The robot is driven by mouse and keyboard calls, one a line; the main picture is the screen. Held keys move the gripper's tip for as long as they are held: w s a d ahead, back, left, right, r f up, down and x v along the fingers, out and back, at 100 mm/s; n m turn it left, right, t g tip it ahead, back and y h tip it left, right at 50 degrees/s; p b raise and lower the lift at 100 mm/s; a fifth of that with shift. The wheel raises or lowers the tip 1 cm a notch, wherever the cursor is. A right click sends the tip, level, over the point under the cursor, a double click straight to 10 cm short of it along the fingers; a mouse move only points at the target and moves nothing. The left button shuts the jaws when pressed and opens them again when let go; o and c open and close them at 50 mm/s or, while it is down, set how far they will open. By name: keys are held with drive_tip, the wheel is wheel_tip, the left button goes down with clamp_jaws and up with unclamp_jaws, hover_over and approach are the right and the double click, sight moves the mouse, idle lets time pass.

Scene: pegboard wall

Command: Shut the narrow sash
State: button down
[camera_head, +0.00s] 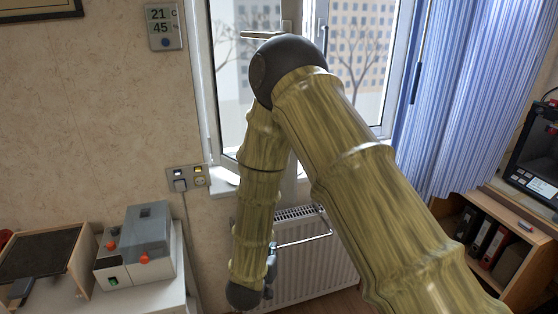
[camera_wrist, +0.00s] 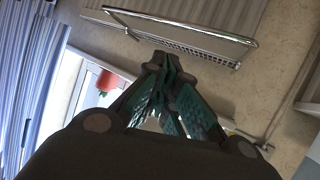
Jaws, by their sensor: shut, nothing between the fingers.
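The window in the head view has a left sash (camera_head: 224,95) and a right sash (camera_head: 372,75), with bare trees and buildings behind the glass. My arm covers the middle of the window, so I cannot tell which sash is the narrow one or how far either stands open.
A radiator (camera_head: 320,270) with a chrome rail (camera_wrist: 180,24) is under the window. A blue curtain (camera_head: 455,100) hangs at the right beside a shelf with binders (camera_head: 490,245). A grey machine (camera_head: 136,245) stands at the left. The wrist view shows a red object (camera_wrist: 107,80).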

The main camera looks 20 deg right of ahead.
drive_tip(key=w+a+r+m+g+h+p, duration=0.1)
drive_tip(key=a+r+m+h, duration=0.25)
drive_tip(key=r, duration=0.95)
drive_tip(key=w+a+r+m+h, duration=0.25)
drive_tip(key=r+h, duration=0.25)
drive_tip(key=r, duration=0.8)
drive_tip(key=p+x, duration=0.5)
drive_tip(key=x, duration=0.8)
drive_tip(key=shift+s+d+f+m, duration=0.3)
drive_tip(key=shift+d, duration=0.1)
drive_tip(key=shift+d+y, duration=0.1)
drive_tip(key=shift+y, duration=0.15)
